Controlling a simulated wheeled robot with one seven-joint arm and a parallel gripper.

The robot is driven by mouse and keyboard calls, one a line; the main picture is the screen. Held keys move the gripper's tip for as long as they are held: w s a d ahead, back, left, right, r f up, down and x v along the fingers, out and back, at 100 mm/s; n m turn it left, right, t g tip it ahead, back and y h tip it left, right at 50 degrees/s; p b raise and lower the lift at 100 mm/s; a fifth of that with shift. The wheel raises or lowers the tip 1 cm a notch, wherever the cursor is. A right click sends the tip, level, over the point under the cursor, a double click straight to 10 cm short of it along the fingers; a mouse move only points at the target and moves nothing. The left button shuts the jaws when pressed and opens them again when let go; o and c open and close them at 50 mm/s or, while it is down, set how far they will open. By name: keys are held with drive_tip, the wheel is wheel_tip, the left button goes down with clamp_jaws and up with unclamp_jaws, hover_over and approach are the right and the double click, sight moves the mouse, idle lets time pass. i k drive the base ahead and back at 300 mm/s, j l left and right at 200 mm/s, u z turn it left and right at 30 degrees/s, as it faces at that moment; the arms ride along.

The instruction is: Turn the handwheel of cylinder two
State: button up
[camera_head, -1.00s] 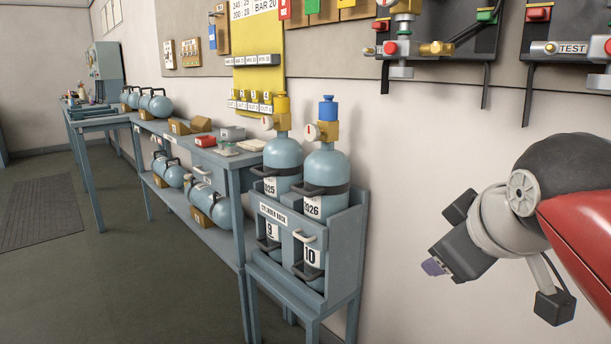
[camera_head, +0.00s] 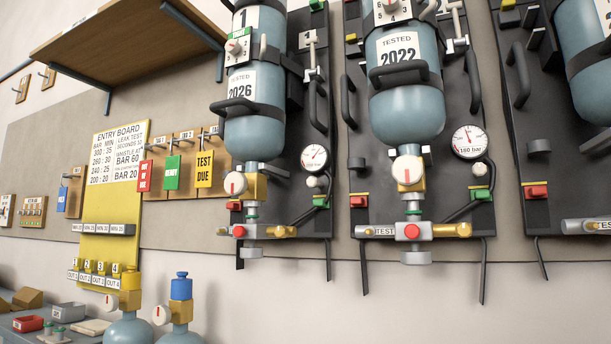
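A blue cylinder (camera_head: 405,105) labelled TESTED 2022 hangs upside down on a dark wall board, second from the left. Its number does not show, so I cannot confirm it is cylinder two. At its lower end is a brass valve with a pale round handwheel (camera_head: 407,170) bearing a red mark. A block with a red button (camera_head: 411,231) sits below the valve. To its left hangs the cylinder marked 1 (camera_head: 255,130), labelled TESTED 2026, with a similar handwheel (camera_head: 235,183). My gripper is not in view.
A third wall cylinder (camera_head: 583,50) is cut off at the right. A gauge (camera_head: 469,141) and hoses sit beside the middle cylinder. A shelf (camera_head: 130,40) juts out at upper left. Two cylinders with a yellow (camera_head: 130,280) and a blue top (camera_head: 181,287) stand below left.

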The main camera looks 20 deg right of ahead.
sight(407, 170)
drive_tip(key=k+j+z, duration=0.15)
drive_tip(key=z, duration=0.25)
drive_tip(key=k+j+z, duration=0.1)
drive_tip(key=z, duration=0.25)
drive_tip(key=k+z, duration=0.2)
drive_tip(key=z, duration=0.2)
